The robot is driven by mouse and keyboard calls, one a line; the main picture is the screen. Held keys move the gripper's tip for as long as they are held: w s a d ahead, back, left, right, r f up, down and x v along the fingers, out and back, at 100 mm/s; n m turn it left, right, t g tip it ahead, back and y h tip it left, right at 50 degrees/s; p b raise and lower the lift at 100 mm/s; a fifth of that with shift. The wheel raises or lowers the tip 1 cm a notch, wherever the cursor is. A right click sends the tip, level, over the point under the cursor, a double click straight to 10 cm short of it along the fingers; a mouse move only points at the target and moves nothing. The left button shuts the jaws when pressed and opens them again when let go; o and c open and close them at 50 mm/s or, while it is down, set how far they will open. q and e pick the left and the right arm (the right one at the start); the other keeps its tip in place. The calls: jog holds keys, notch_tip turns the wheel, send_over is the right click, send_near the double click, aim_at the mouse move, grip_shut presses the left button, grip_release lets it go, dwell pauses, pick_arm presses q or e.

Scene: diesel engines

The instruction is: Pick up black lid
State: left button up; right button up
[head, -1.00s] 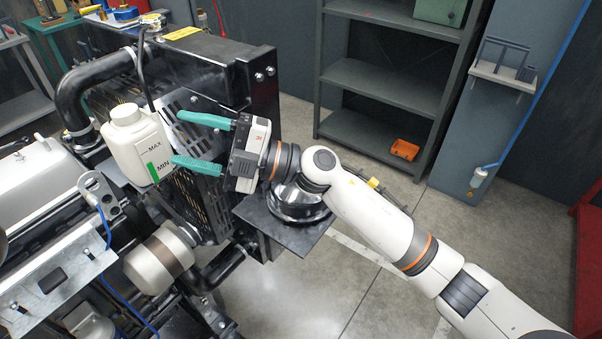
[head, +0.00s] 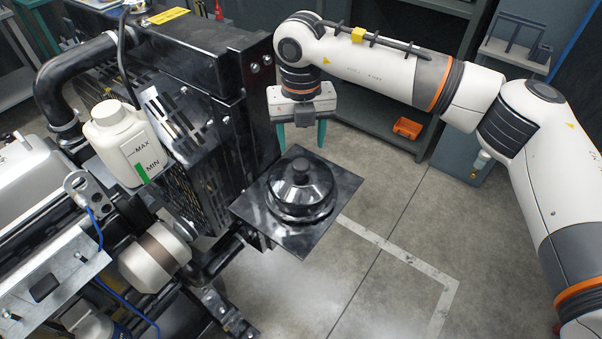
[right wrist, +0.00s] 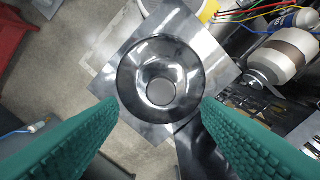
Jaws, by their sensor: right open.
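The black lid (head: 301,190) is round and glossy, with a raised knob in its middle. It rests on a square dark plate (head: 262,212) beside the engine. My right gripper (head: 301,146) points down and is open and empty. In the head view it appears just behind and above the lid. In the right wrist view the lid (right wrist: 134,78) lies below the gripper, centred between the two green fingers (right wrist: 160,102), which do not touch it. My left gripper is not in view.
The black radiator housing (head: 195,50) stands left of the plate. A white coolant bottle (head: 120,142) and a metal canister (head: 152,262) are on the engine. Shelves with an orange bin (head: 407,128) stand at the back. The floor (head: 400,220) on the right is clear.

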aim_at(301, 163)
jog(key=shift+f, duration=0.35)
notch_tip(301, 163, down, 5)
jog(key=p, duration=0.3)
jog(key=shift+f, duration=0.3)
jog(key=shift+r, duration=0.1)
grip_shut()
